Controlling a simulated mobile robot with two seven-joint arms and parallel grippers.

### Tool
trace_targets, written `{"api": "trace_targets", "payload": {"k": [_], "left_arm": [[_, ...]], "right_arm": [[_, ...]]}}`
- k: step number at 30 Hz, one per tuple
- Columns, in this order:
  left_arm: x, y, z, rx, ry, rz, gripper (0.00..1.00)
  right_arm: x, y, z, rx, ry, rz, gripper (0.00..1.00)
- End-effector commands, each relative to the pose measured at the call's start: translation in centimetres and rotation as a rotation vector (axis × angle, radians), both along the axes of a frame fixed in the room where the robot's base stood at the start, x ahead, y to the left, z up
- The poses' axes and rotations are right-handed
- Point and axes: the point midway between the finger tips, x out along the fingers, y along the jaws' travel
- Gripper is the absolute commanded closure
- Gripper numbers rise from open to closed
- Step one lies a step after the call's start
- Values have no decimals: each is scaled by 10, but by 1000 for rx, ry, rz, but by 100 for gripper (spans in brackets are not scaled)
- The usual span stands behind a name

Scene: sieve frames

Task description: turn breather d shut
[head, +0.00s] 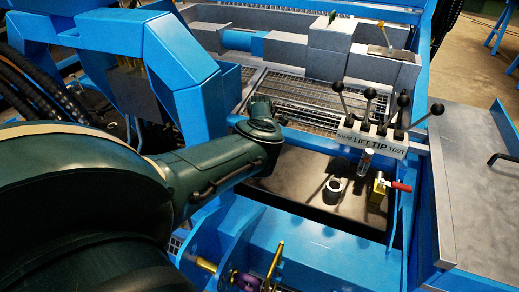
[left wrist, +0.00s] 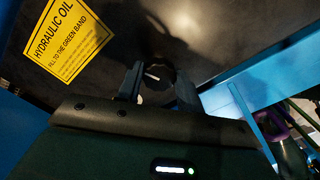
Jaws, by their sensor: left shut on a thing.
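A round black knob (left wrist: 157,78) with a white pointer mark stands on the dark tank top (left wrist: 215,50) in the left wrist view. It appears to be the breather, but I see no letter on it. My left gripper (left wrist: 156,90) has one finger on each side of it and is shut on it. The white mark points roughly sideways, tilted slightly. In the head view my left wrist (head: 262,128) is over the tank's left part and hides the fingers and the knob. My right gripper is not in view.
A yellow hydraulic oil label (left wrist: 66,42) is beside the knob. Black-knobbed levers (head: 370,94) rise behind. Blue frame beams (head: 330,246) surround the tank.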

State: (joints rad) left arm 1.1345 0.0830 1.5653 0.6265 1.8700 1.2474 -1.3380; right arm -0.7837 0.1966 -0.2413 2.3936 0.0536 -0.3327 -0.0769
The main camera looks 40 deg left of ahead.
Motion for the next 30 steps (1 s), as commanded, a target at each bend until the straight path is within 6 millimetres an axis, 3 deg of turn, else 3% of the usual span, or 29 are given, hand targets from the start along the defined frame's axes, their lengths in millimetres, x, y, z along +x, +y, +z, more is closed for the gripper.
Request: {"api": "trace_targets", "payload": {"k": [6,15,30], "left_arm": [[-1,-1,3,-1,0,-185,86],[-1,-1,2,-1,0,-361,86],[-1,-1,0,0,0,-440,86]], "right_arm": [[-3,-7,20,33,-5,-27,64],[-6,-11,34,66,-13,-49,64],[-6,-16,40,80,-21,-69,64]]}}
